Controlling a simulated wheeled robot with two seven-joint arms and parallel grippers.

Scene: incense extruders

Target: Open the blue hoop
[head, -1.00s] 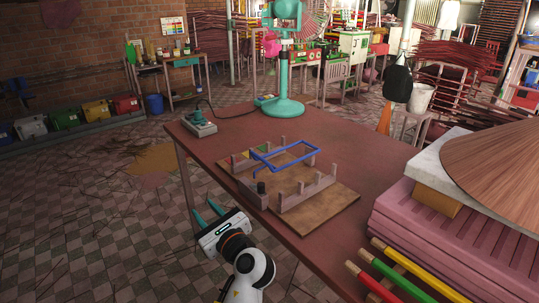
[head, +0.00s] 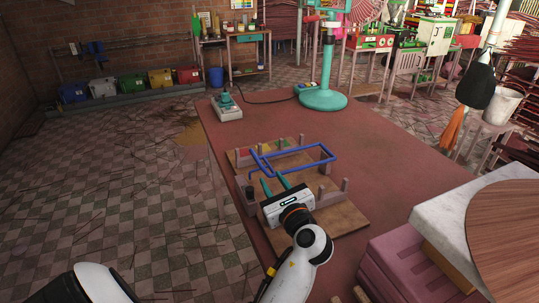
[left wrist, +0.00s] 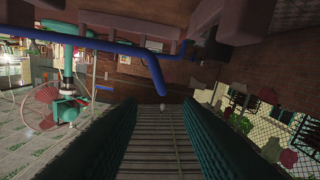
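The blue hoop (head: 303,166), a bent blue bar frame, lies across the wooden fixture board (head: 345,219) on the table, among its short posts. My left gripper (head: 275,185) is over the near part of the board, its two teal fingers apart and pointing at the hoop's near side. In the left wrist view the blue hoop (left wrist: 110,46) crosses the upper part. Its bent end (left wrist: 156,76) points down between the open fingers, apart from them, and nothing is held. My right gripper is not in view.
A teal stand (head: 323,98) and a small grey device (head: 227,108) stand at the back of the red table (head: 405,165). Pink stacked slabs (head: 390,270) and a pale block with a wooden cone are at the right. The table's middle is clear.

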